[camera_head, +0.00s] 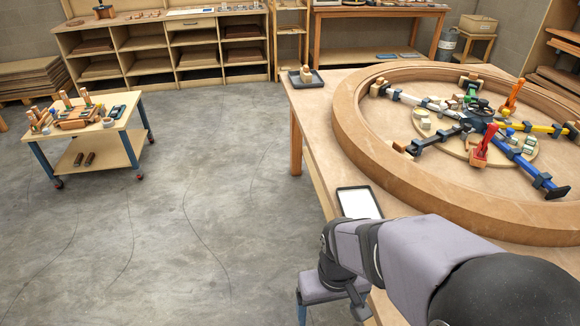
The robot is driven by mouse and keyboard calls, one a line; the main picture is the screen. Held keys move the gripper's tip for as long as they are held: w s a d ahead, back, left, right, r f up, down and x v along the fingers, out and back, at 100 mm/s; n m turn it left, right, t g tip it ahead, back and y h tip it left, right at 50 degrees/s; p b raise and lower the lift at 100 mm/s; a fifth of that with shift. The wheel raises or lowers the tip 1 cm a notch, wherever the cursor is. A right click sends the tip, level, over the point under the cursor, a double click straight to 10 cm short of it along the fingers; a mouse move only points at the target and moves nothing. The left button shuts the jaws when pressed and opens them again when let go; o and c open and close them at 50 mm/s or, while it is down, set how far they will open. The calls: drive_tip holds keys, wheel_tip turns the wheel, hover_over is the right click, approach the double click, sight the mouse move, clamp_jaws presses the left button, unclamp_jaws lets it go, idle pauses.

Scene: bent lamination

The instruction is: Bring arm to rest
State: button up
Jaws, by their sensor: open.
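My grey arm (430,252) reaches in from the lower right corner, over the near edge of the workbench (320,110). It bends down at dark joints past the bench's left edge. My gripper (354,298) shows as a small dark end low beside the bench. It looks open, with nothing seen between its fingers, though the arm partly hides it. A large curved wooden ring (355,130) lies on the bench. Inside it is a clamp fixture with a dark hub (478,119), white, yellow and blue arms, and red and orange clamps.
A white-faced tablet (358,203) lies at the bench edge close to my arm. A dark tray (306,80) with small blocks sits at the far corner. A tool cart (95,130) stands left. Shelves (160,45) line the back. The concrete floor between is clear.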

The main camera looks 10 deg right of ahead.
wheel_tip(320, 180, down, 14)
drive_tip(key=b, duration=1.3)
drive_tip(key=shift+r+b, duration=0.25)
drive_tip(key=shift+b, duration=0.15)
drive_tip(key=shift+o, duration=0.5)
